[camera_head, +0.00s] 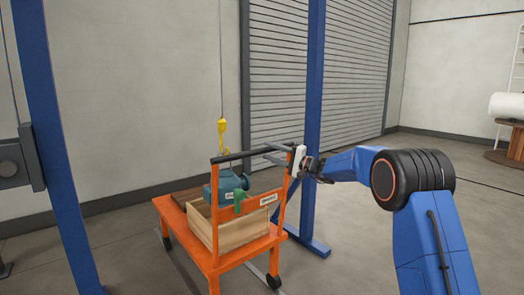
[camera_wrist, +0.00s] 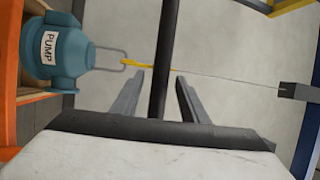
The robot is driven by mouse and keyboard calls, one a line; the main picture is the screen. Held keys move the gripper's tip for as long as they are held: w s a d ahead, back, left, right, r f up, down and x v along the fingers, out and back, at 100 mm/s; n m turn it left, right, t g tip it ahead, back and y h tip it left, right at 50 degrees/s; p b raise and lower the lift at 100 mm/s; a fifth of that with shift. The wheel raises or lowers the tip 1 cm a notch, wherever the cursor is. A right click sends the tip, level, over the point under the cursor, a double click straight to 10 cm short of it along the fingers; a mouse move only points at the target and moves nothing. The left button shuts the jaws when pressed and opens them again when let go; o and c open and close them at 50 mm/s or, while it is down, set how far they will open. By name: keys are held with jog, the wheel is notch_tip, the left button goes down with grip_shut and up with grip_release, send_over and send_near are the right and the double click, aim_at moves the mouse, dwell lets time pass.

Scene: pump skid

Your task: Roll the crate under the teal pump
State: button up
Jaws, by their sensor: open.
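An orange cart (camera_head: 250,258) carries an open wooden crate (camera_head: 227,236) on its deck. In the wrist view the pump (camera_wrist: 68,55), labelled PUMP, has a metal loop meeting the yellow hook (camera_wrist: 145,65). My gripper (camera_head: 268,152) is at the right end of the cart's black handle bar (camera_head: 235,154). In the wrist view the bar (camera_wrist: 161,60) passes between the open fingers (camera_wrist: 160,73), with gaps on both sides.
Blue posts (camera_head: 312,100) stand behind the cart and at the left (camera_head: 50,130). A grey roller shutter (camera_head: 345,70) and pale wall close the back. A white roll on a wooden spool (camera_head: 498,157) is far right. Floor between cart and spool is mostly clear.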

jog(key=v, duration=1)
jog(key=shift+d+f, duration=0.2)
jog(key=shift+d, duration=0.15)
jog(key=shift+s, duration=0.15)
jog(key=shift+s, duration=0.1)
jog(key=s+d+f+n+g+h, duration=0.15)
jog(key=s+h, duration=0.25)
jog(key=s, duration=1.2)
jog(key=s+d+n+g+h, duration=0.2)
jog(key=s+g+h, duration=0.1)
jog(key=s, duration=1.3)
jog(key=s+d+f+h, duration=0.3)
jog(key=s+d+f, duration=0.2)
jog(key=s, duration=0.5)
jog(key=s+d+f+t+h, duration=0.1)
jog(key=s+d+f+h, duration=0.3)
jog(key=s+d, duration=0.5)
jog(key=s+d+f+h, duration=0.4)
jog(key=s+d, duration=0.3)
jog(key=s, duration=0.5)
jog(key=shift+s+d+f, duration=0.25)
jog(key=shift+d+f, duration=0.15)
jog(key=shift+f, duration=0.45)
jog(key=shift+t, duration=0.25)
